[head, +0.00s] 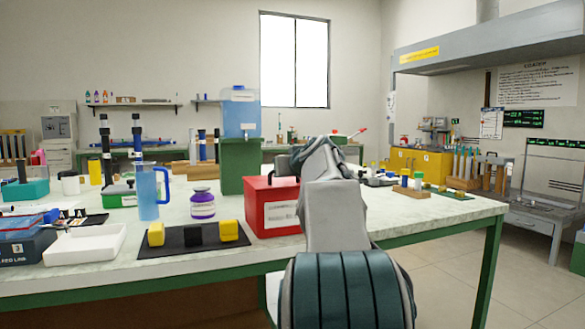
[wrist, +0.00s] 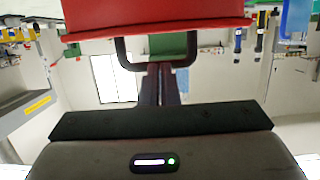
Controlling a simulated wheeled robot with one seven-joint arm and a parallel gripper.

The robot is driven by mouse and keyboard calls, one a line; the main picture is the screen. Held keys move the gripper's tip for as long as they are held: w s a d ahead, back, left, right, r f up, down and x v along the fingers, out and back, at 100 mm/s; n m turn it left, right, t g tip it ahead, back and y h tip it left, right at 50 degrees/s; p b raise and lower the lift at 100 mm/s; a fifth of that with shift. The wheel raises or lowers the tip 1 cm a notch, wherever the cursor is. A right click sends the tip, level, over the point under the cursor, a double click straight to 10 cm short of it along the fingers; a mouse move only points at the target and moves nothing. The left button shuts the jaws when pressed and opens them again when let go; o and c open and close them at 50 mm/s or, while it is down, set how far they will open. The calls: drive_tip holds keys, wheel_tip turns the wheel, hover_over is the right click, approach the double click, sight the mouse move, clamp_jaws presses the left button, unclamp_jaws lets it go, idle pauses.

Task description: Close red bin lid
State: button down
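The red bin (head: 270,222) stands on the bench just left of my arm, with a white label on its front. Its red top looks level; my arm hides its right part, and I cannot tell whether there is a gap under the lid. In the wrist view, which is upside down, the red lid (wrist: 155,18) fills the top, with a black arched handle (wrist: 122,52) on it. My gripper (wrist: 160,68) has its dark fingers close together at the middle of the handle bar, and they appear shut on it. In the head view my own wrist mostly hides the fingers.
A black mat (head: 172,246) with yellow and black blocks lies left of the bin, near a purple jar (head: 202,204) and a blue jug (head: 148,192). A green stand (head: 240,168) with a blue tank is behind. A small rack (head: 411,191) stands to the right.

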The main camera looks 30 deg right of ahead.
drive_tip(key=shift+w+a+f, duration=0.2)
drive_tip(key=shift+w+f, duration=0.1)
drive_tip(key=shift+f, duration=0.3)
drive_tip(key=shift+r+p, duration=0.4)
drive_tip(key=shift+r, duration=0.15)
wheel_tip(320, 180, up, 5)
drive_tip(key=s+p, duration=0.1)
drive_tip(key=p, duration=0.2)
drive_tip(key=s+a+f+b, duration=0.1)
drive_tip(key=s+f+b, duration=0.1)
drive_tip(key=s+f, duration=0.4)
drive_tip(key=s, duration=0.3)
drive_tip(key=shift+a+b, duration=0.2)
drive_tip(key=shift+b, duration=0.2)
